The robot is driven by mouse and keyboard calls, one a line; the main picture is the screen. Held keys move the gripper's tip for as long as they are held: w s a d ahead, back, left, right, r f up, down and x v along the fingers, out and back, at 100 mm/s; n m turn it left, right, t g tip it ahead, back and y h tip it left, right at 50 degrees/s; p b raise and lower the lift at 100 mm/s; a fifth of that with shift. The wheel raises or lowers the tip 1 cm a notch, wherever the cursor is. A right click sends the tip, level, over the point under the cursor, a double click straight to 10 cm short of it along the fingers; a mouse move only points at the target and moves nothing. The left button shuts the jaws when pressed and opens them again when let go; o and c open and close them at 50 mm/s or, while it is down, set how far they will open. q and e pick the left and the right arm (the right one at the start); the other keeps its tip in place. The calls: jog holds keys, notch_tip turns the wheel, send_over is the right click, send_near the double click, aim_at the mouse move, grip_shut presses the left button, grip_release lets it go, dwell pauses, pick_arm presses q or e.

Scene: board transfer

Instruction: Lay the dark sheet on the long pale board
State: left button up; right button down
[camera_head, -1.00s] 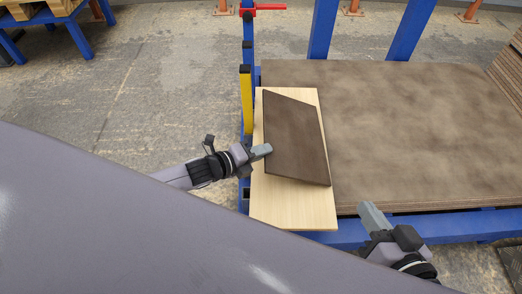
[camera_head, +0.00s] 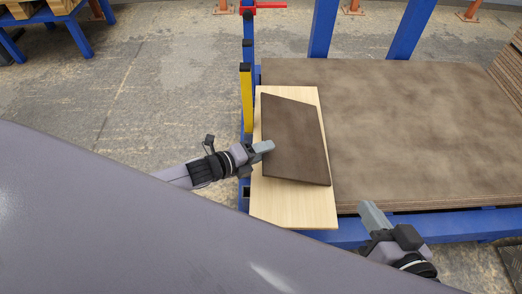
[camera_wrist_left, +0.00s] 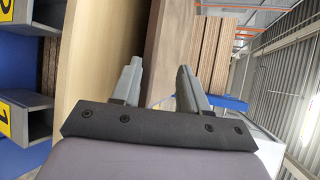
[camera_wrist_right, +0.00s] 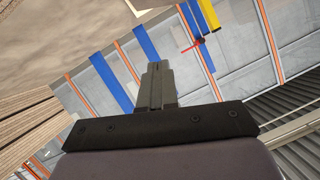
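The dark brown sheet (camera_head: 295,145) lies on the long pale board (camera_head: 292,208), slightly skewed, with pale wood showing around most of it. My left gripper (camera_head: 266,147) is at the sheet's left edge, its fingertip overlapping that edge in the head view. In the left wrist view its two fingers (camera_wrist_left: 156,85) are apart, with the sheet's edge (camera_wrist_left: 165,40) between or just beyond them and the pale board (camera_wrist_left: 95,50) to the left. I cannot tell whether they touch the sheet. My right gripper (camera_head: 372,216) is shut and empty near the front edge; its fingers (camera_wrist_right: 156,85) are together.
A large stack of brown boards (camera_head: 420,130) lies right of the pale board on a blue frame (camera_head: 350,235). A blue post with a yellow part (camera_head: 246,100) stands at the left edge. A red handle (camera_head: 265,8) is at the back. Open concrete floor lies left.

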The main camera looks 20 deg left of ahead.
pick_arm(q)
jog(key=shift+r, duration=0.1)
jog(key=shift+w+r, duration=0.1)
jog(key=shift+r, duration=0.1)
jog(key=g+y+p, duration=0.1)
jog(key=p, duration=0.3)
jog(key=g+y+p, duration=0.1)
jog(key=g+p, duration=0.1)
jog(key=p, duration=0.1)
jog(key=g+y+p, duration=0.1)
jog(key=g+p, duration=0.1)
jog(key=p, duration=0.2)
jog(key=shift+s+r+p, duration=0.25)
jog(key=shift+s+p, duration=0.05)
jog(key=shift+p, duration=0.05)
jog(key=shift+g+y, duration=0.6)
jog(key=shift+g, duration=0.1)
pick_arm(e)
jog(key=s+d+g+h, duration=0.1)
jog(key=s+d+h, duration=0.2)
jog(key=d, duration=0.5)
jog(key=shift+s+d+h, duration=0.15)
jog(key=shift+d+h, duration=0.1)
jog(key=shift+h, duration=0.45)
